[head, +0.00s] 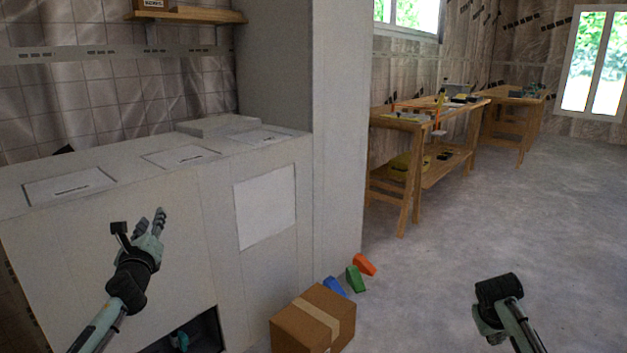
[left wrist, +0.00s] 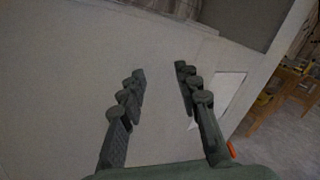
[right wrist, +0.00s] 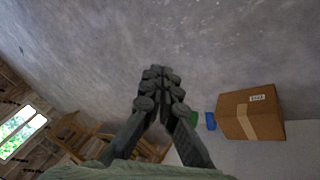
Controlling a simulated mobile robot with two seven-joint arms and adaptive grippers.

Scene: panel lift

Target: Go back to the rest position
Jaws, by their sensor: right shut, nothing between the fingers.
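My left gripper (head: 157,222) is raised in front of the pale grey boxed-in wall (head: 90,240), at the left of the head view. In the left wrist view its fingers (left wrist: 160,88) are spread with nothing between them. My right gripper (head: 488,328) hangs low over the bare floor at the lower right of the head view. In the right wrist view its fingertips (right wrist: 160,75) are together and hold nothing. A white rectangular panel (head: 265,206) sits flat on the front of the grey wall, to the right of my left gripper and apart from it.
A taped cardboard box (head: 292,322) stands on the floor by the wall, with blue (head: 335,286), green (head: 355,279) and orange (head: 364,264) wedges beside it. A dark opening (head: 205,335) is low in the wall. Wooden workbenches (head: 412,130) stand behind. The floor at right is clear.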

